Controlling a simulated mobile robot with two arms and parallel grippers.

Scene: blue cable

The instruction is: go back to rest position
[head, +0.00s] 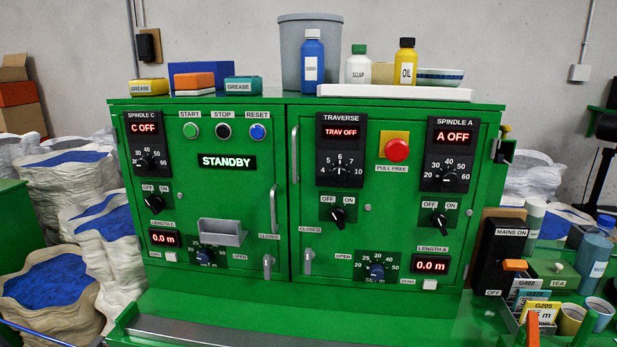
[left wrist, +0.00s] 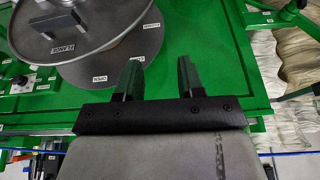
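The green machine cabinet (head: 260,220) stands in front of me in the head view, and its display (head: 227,161) reads STANDBY. Neither of my grippers shows in the head view. In the left wrist view my left gripper (left wrist: 160,75) has its two dark fingers apart with nothing between them. Behind the fingers lies a green machine surface (left wrist: 220,50). A grey round flange or reel (left wrist: 95,30) is at the upper left, beside the left finger; I cannot tell the distance. My right gripper is in no view. No blue cable is clearly seen near the fingers.
Bottles, boxes and a grey bin (head: 296,55) stand on top of the cabinet. A black MAINS switch box (head: 497,255), cups and G-labelled cards (head: 540,312) are at the lower right. Sacks with blue contents (head: 50,280) stand at the left. A green ledge (head: 300,312) at the front is clear.

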